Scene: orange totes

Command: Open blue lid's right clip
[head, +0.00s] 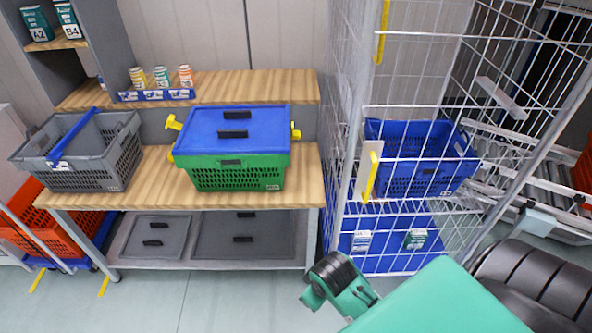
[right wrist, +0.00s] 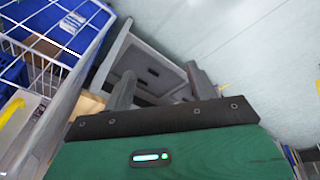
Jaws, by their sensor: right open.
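The blue lid (head: 270,118) lies on a green crate (head: 240,178) on the wooden bench in the head view. A yellow clip, the right one (head: 295,132), sticks out at the lid's right side. Another yellow clip (head: 174,122) sticks out at the left. Whether each clip is fastened is too small to tell. My right gripper (right wrist: 160,84) is open in the right wrist view, its two dark fingers apart with nothing between them. The crate is not visible there. My left gripper is in neither view.
A grey crate (head: 62,180) with a blue bar stands left on the bench (head: 150,190). A wire cage (head: 352,130) with a blue crate (head: 400,185) stands close to the bench's right end. Grey lids (head: 240,220) lie on the lower shelf. Floor in front is clear.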

